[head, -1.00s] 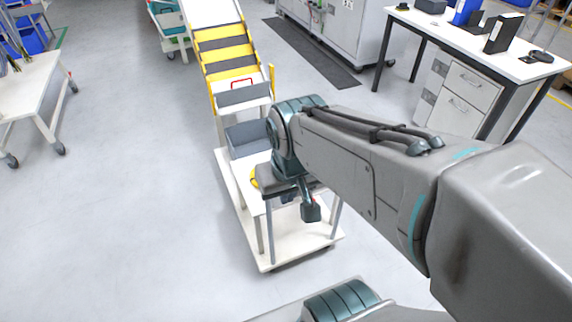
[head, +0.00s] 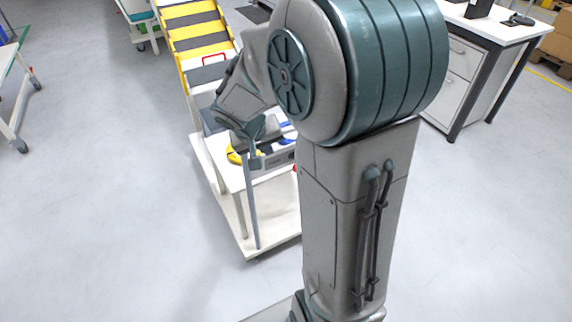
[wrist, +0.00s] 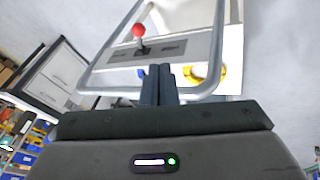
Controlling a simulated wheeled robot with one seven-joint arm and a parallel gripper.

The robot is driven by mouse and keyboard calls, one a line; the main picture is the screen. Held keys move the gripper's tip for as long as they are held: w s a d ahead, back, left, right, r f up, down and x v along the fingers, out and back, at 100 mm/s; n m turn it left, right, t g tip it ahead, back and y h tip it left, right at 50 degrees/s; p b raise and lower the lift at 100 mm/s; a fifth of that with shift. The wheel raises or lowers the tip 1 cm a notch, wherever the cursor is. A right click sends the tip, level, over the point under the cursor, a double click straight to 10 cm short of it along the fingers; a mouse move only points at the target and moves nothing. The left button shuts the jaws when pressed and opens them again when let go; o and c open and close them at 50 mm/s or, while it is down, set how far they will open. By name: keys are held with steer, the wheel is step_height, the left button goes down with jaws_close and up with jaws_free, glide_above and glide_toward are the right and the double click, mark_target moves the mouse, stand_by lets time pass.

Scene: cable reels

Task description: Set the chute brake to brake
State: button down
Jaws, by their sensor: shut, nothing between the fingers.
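The chute brake appears to be the lever with a red ball knob (wrist: 139,30) in the wrist view. It stands in a dark slot on a grey panel (wrist: 118,57), roughly upright and leaning slightly left in the picture. A small mark sits on each side of the slot; I cannot read them. My gripper (wrist: 158,72) has its fingers together and empty, in front of the panel, below and right of the knob in the picture. I cannot tell if they touch the panel. In the head view my gripper (head: 254,160) is over the white cart (head: 241,225); my arm hides part of it.
A grey tubular frame (wrist: 218,40) loops around the panel. A yellow ring (wrist: 208,73) lies right of my fingers. A bench with drawers (head: 462,75) stands right. The floor left of the cart is clear.

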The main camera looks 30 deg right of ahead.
steer(key=s+d+b+x, duration=0.1)
steer(key=d+b+x, duration=0.1)
steer(key=x, duration=1.1)
steer(key=shift+s+d+r+b, duration=0.2)
steer(key=shift+r+b, duration=0.1)
steer(key=shift+b, duration=0.2)
steer(key=shift+s, duration=0.1)
